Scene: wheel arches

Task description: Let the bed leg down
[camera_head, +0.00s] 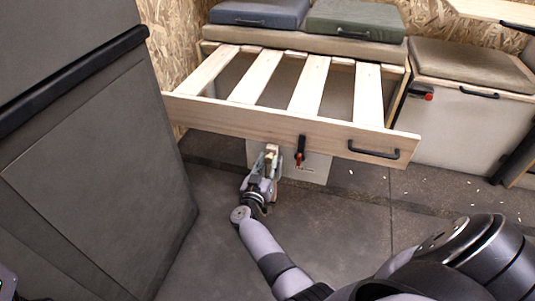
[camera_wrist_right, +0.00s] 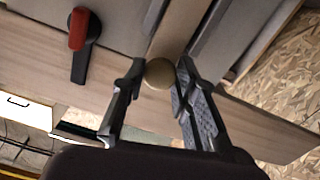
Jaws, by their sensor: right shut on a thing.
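The slatted bed frame (camera_head: 290,122) is pulled out, with a pale wooden front board. The bed leg (camera_head: 272,149) is a small pale piece under that board, left of the black latch (camera_head: 300,146) with a red part. My right gripper (camera_head: 266,167) is at the leg, below the board. In the right wrist view, the leg's round wooden end (camera_wrist_right: 159,74) sits between the two fingers of the gripper (camera_wrist_right: 160,80), which is shut on it. The latch (camera_wrist_right: 80,42) shows at the upper left there. The gripper partly hides the leg in the head view. My left gripper is not in view.
A blue cushion (camera_head: 258,12) and a green cushion (camera_head: 355,19) lie on the bench behind the slats. A tall grey cabinet (camera_head: 95,180) stands at the left. A bench box (camera_head: 465,115) stands at the right. The dark floor (camera_head: 335,225) before the bed is mostly clear.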

